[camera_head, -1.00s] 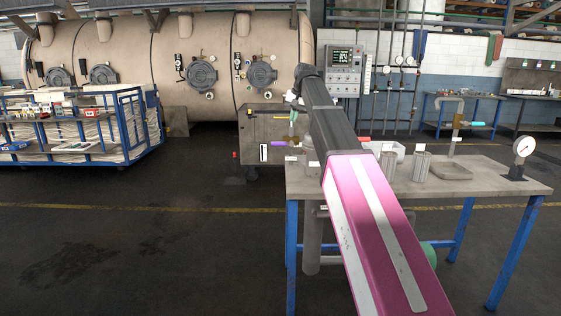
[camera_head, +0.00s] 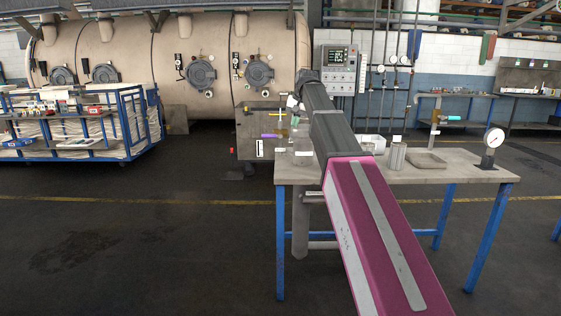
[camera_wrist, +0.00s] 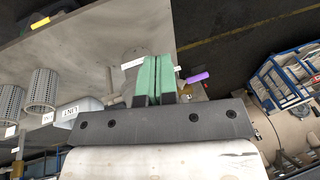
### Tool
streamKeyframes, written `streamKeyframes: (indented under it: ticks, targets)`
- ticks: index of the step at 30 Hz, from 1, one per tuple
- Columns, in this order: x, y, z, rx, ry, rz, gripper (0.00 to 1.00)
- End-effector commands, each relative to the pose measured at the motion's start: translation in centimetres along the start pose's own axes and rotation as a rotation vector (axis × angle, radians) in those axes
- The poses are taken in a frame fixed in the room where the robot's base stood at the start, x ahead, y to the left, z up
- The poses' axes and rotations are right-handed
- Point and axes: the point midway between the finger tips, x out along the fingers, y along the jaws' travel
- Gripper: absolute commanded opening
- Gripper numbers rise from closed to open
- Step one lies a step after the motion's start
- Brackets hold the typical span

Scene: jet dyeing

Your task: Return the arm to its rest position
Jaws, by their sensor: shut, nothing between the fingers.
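My arm reaches forward from the bottom of the head view, its magenta link in front and the dark links beyond it. The arm's far end lies over the left end of the workbench (camera_head: 455,172). My gripper shows in the wrist view (camera_wrist: 157,80), with its two green fingers side by side, shut and empty. In the head view the fingers are too small and covered to make out clearly. In the wrist view the bench top (camera_wrist: 110,35) lies beneath and left of the fingers, and a purple handle (camera_wrist: 198,77) shows just right of them.
A pressure gauge (camera_head: 494,138) stands on the bench's right end, and a metal mesh cylinder (camera_head: 397,157) stands near the arm. The control panel (camera_head: 338,70) and beige dyeing vessel (camera_head: 120,55) are behind. A blue trolley (camera_head: 128,125) stands left. The floor at left is clear.

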Motion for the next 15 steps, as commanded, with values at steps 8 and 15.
streamKeyframes:
  ticks: [8, 15]
  targets:
    - [4.2, 2.1, 1.8, 0.005, -0.012, 0.017, 0.0]
    - [9.8, 5.2, 4.5, 0.013, -0.028, 0.042, 0.0]
